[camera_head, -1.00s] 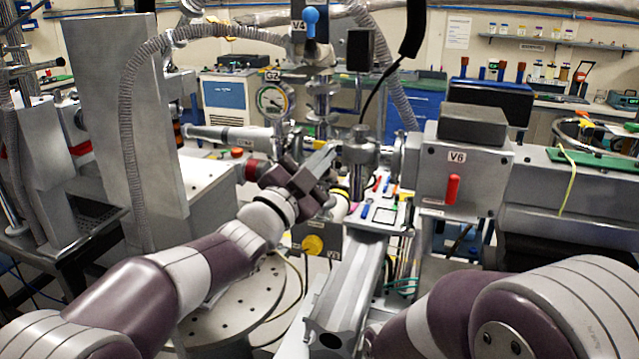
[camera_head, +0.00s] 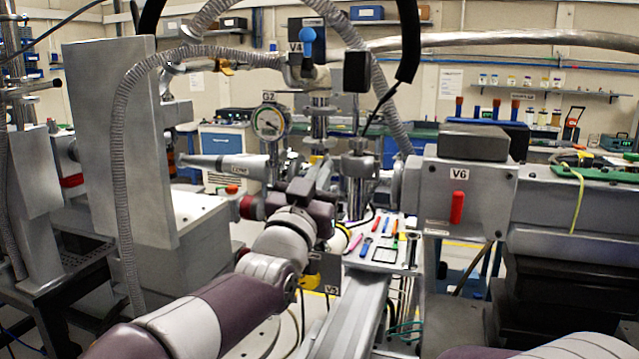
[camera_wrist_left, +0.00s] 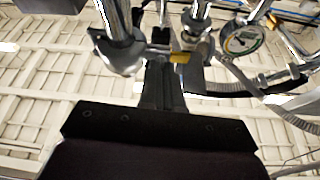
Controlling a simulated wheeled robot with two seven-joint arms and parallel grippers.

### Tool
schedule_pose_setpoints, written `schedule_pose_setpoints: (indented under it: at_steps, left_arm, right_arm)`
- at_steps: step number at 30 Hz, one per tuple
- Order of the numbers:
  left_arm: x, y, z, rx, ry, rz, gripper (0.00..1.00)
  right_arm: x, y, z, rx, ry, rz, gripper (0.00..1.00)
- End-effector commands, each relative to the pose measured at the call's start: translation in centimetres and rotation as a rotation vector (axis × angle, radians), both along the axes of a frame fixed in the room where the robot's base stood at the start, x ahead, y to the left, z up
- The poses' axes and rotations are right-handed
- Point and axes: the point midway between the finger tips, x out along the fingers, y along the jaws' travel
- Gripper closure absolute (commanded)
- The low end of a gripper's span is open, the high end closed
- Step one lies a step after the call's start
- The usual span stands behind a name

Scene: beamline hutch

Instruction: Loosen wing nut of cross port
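The metal vacuum cross with its vertical tube (camera_head: 319,128) stands at the centre of the head view, under the blue-handled V4 valve (camera_head: 308,45). My left gripper (camera_head: 322,174) reaches up to its lower part and hides some of it. In the left wrist view, the left fingers (camera_wrist_left: 163,84) look close together, their tips just below the pipe fittings. A small brass-yellow piece (camera_wrist_left: 181,58), possibly the wing nut, lies right beside the fingertips. I cannot tell whether they touch or grip it. My right gripper is out of view; only my right arm shows at bottom right.
A round gauge (camera_head: 268,122) sits left of the cross. The V6 valve box (camera_head: 464,195) with a red handle stands right. A corrugated hose (camera_head: 122,150) arches at left. Small coloured tools lie on a white tray (camera_head: 407,229) below the cross.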

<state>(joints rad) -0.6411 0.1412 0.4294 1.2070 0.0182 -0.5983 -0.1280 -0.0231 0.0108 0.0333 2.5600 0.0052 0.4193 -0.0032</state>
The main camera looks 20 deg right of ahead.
Motion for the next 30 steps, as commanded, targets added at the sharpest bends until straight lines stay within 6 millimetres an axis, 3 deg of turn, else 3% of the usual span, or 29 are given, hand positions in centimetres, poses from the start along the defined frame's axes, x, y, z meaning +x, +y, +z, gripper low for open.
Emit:
schedule_pose_setpoints:
  at_steps: [14, 17, 18, 30]
  left_arm:
    - [0.04, -0.04, -0.08, -0.010, 0.009, 0.000, 1.00]
    - [0.03, -0.04, -0.09, -0.010, 0.009, 0.000, 0.74]
    - [0.03, -0.03, -0.08, -0.010, 0.009, 0.000, 0.70]
    - [0.01, -0.05, -0.06, -0.010, 0.009, 0.000, 0.70]
  right_arm:
    - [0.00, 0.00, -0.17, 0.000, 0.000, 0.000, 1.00]
    - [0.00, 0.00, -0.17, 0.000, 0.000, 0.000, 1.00]
    - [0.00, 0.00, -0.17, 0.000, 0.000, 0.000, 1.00]
    - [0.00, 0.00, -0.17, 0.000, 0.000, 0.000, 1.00]
